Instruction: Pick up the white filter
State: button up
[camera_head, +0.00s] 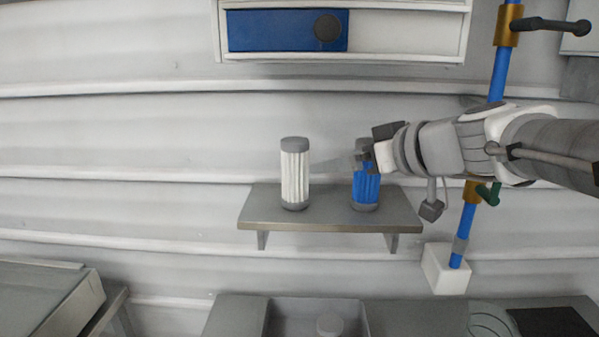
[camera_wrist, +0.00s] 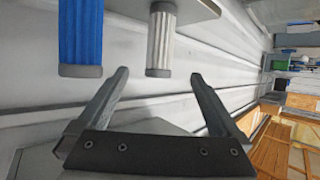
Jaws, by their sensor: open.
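The white filter (camera_head: 295,178) stands upright on the grey wall shelf (camera_head: 330,218), a pleated cylinder with grey end caps. In the wrist view, the white filter (camera_wrist: 160,42) appears inverted, beyond the fingertips and between their lines. The blue filter (camera_head: 366,186) stands to its right on the shelf; in the wrist view it is the blue cylinder (camera_wrist: 81,38) at left. My gripper (camera_head: 362,154) overlaps the top of the blue filter in the head view, right of the white one. In the wrist view my gripper (camera_wrist: 158,74) is open, with nothing between its fingers.
A blue pipe (camera_head: 468,225) with valve handles runs down at the right into a white block (camera_head: 446,270). A blue-fronted cabinet (camera_head: 285,31) is above the shelf. A grey counter (camera_head: 235,315) with a recess is below. The shelf is clear between the filters.

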aim_at(302, 143)
jog(key=w+a+p, duration=0.1)
jog(key=w+a, duration=0.1)
jog(key=w, duration=0.1)
jog(key=w+a+p, duration=0.1)
jog(key=w+a, duration=0.1)
jog(key=w, duration=0.1)
jog(key=w+a+p, duration=0.1)
jog(key=w+a, duration=0.2)
jog(key=shift+r, duration=0.1)
jog(key=shift+p+x, duration=0.7)
jog(key=shift+x, duration=2.1)
jog(key=shift+r, duration=0.1)
grip_shut()
